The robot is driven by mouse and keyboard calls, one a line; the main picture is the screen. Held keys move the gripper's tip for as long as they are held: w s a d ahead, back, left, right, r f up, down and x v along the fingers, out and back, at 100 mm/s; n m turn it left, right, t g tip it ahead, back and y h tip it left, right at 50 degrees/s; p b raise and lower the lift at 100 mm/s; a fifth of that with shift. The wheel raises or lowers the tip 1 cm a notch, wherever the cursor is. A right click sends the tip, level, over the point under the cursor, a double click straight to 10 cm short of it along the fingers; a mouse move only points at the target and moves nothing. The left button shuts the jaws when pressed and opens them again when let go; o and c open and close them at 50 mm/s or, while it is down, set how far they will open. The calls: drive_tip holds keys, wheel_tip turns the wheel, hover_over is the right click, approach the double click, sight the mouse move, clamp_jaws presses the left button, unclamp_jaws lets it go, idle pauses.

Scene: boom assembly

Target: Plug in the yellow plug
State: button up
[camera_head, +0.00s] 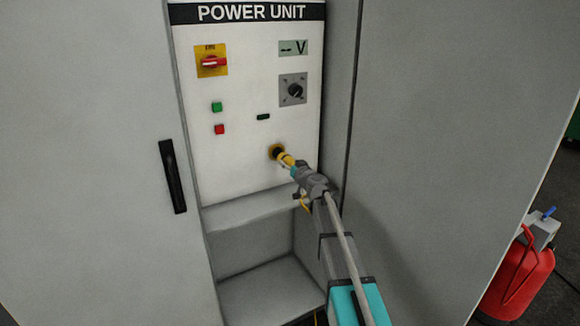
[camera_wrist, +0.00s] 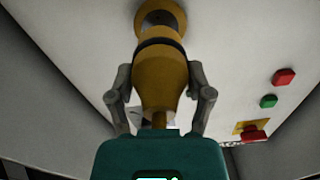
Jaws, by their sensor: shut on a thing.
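The yellow plug (camera_wrist: 162,75) is between the fingers of my gripper (camera_wrist: 160,90) in the wrist view. Its front end meets the round socket (camera_wrist: 160,14) on the panel, in line with it. In the head view the plug (camera_head: 287,159) points at the dark-centred, yellow-rimmed socket (camera_head: 277,151) low on the power unit panel. My gripper (camera_head: 297,170) is shut on the plug. I cannot tell how deep the plug sits in the socket.
The white power unit panel (camera_head: 240,165) carries a red rotary switch (camera_head: 213,62), a black knob (camera_head: 295,90), a green button (camera_head: 217,107) and a red button (camera_head: 219,129). Grey cabinet walls flank the recess. A red extinguisher (camera_head: 518,279) stands at the right.

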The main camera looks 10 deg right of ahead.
sight(284, 158)
drive_tip(key=shift+x, duration=1.75)
drive_tip(key=shift+w+a, duration=0.15)
drive_tip(key=shift+w, duration=0.45)
idle(1.2)
drive_tip(key=o, duration=1.3)
drive_tip(key=shift+s, duration=0.1)
drive_tip(key=v, duration=1.2)
